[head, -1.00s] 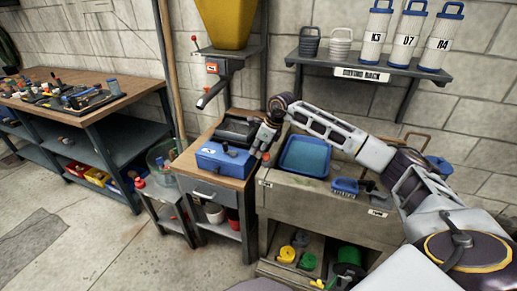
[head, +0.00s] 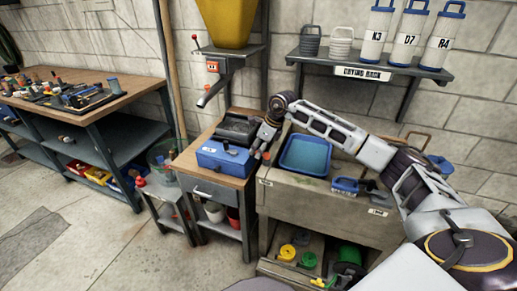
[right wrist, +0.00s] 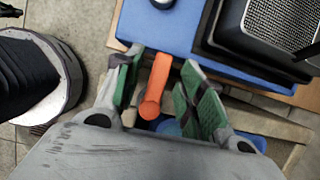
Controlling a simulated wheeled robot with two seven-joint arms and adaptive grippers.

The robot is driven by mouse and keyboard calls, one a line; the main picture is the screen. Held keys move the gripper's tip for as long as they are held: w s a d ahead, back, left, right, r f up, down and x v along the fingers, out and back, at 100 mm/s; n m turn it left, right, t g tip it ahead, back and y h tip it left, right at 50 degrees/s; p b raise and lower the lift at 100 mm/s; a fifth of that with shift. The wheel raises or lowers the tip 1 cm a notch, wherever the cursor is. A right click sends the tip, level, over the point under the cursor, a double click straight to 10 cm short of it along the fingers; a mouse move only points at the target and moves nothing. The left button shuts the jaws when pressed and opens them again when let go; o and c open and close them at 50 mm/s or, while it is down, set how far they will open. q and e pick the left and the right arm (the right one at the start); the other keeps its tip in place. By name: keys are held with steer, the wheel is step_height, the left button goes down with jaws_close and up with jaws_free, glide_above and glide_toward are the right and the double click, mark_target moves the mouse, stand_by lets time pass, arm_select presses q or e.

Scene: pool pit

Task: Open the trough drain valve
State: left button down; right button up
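The grey trough (head: 325,205) stands against the wall, with a blue basin (head: 305,155) at its top left. An orange lever (right wrist: 155,85) shows in the right wrist view and looks like the drain valve's handle. My right gripper (head: 261,152) points down at the trough's left end, beside the blue box. In the right wrist view its green-padded fingers (right wrist: 158,86) are apart, one on each side of the lever, with a clear gap on the right. I cannot tell whether the left finger touches it. My left gripper is out of view.
A yellow hopper (head: 228,20) hangs above. A drying rack (head: 375,70) is on the wall. Open floor lies in front at left.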

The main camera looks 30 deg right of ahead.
mark_target(269, 154)
steer(key=shift+v, duration=0.75)
steer(key=v, duration=1)
steer(key=shift+r, duration=0.25)
